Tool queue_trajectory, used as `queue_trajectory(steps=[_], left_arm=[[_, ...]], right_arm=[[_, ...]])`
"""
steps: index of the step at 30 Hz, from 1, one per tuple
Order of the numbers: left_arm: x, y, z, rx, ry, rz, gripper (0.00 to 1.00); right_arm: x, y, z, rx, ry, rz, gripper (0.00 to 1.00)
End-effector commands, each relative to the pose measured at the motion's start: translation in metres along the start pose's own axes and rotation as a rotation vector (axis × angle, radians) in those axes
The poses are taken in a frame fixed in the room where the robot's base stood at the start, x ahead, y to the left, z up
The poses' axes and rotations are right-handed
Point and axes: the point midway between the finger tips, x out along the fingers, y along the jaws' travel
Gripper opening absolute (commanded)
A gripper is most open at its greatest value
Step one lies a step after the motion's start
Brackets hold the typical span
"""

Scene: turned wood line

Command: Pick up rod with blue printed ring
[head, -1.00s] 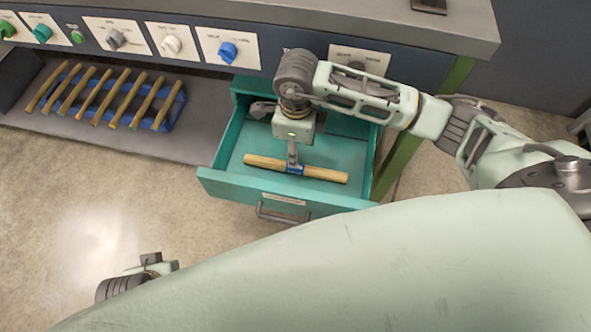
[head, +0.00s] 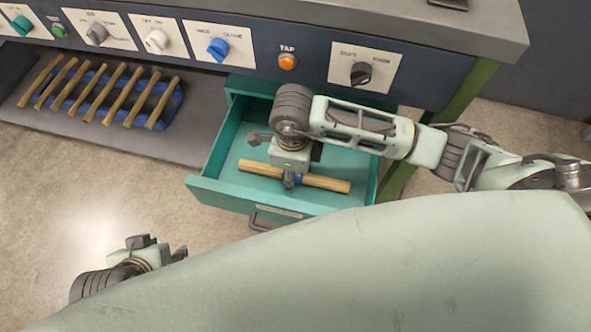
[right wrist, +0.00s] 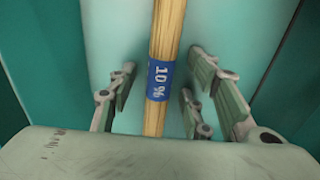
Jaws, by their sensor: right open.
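The rod (head: 326,183) with a blue printed ring lies in the open teal drawer (head: 216,194). In the right wrist view the wooden rod (right wrist: 169,30) runs away from me, and its blue ring (right wrist: 161,81) reads "10 %". My right gripper (head: 289,182) is over the middle of the rod. In the right wrist view its open fingers (right wrist: 155,95) stand on either side of the rod at the ring, with gaps on both sides. My left gripper (head: 166,252) is low at the left over the floor, away from the drawer; its jaws are too small to judge.
A blue rack (head: 176,106) with several wooden rods stands on the grey shelf at the left. The panel above has several knobs, including a blue one (head: 218,48), and an orange button (head: 288,62).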

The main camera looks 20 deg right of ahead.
Motion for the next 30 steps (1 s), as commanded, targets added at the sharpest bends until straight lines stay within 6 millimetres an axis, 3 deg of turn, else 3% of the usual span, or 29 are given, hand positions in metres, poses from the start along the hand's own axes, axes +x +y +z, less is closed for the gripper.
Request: queue_trajectory(steps=[6, 22, 30], left_arm=[[0.0000, 0.0002, -0.0007, 0.000, 0.002, 0.000, 0.40], [-0.0001, 0.0000, -0.0005, 0.000, 0.001, 0.000, 0.40], [-0.0002, 0.0000, -0.0005, 0.000, 0.001, 0.000, 0.40]], right_arm=[[-0.0001, 0.0000, -0.0001, 0.000, 0.000, 0.000, 0.45], [-0.0002, -0.0003, -0.0002, 0.000, 0.000, 0.000, 0.00], [-0.0005, -0.0005, 0.0000, 0.000, 0.000, 0.000, 0.00]])
